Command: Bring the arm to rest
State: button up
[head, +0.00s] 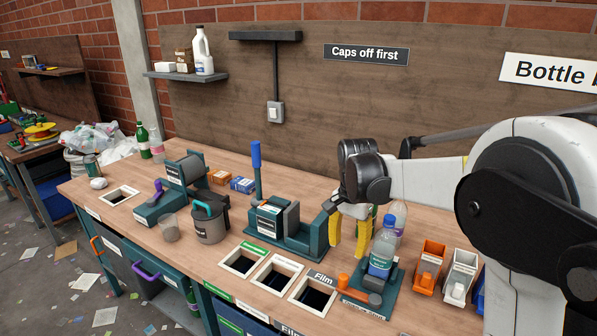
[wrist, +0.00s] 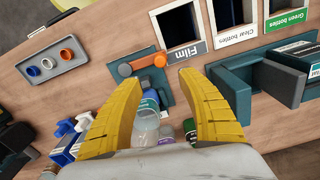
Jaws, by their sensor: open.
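My arm reaches in from the right in the head view. My gripper (head: 349,238) hangs over the bench with its two yellow fingers pointing down, apart and with nothing held between them. In the wrist view the fingers (wrist: 161,80) are spread wide. A clear bottle with a blue label (head: 381,252) stands upright on a teal fixture with an orange lever (head: 352,283), just right of the fingers. In the wrist view the bottle (wrist: 146,122) shows beside the left finger, partly hidden by it.
Bench openings include one marked Film (head: 313,294). A teal press-like device (head: 280,222) stands left of my gripper. More bottles (head: 398,212) stand behind the labelled one. Orange and white holders (head: 428,264) are to the right. A grey tray with rings (wrist: 48,65) shows in the wrist view.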

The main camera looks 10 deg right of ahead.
jog(key=s+r+n+t, duration=0.35)
jog(key=s+r, duration=0.35)
jog(key=s, duration=0.6)
jog(key=s+f+n+t, duration=0.2)
jog(key=s+n, duration=0.3)
jog(key=s, duration=0.5)
jog(key=shift+s+t, duration=0.25)
jog(key=shift+t, duration=0.4)
jog(key=shift+a+n, duration=0.1)
jog(key=shift+n, duration=0.15)
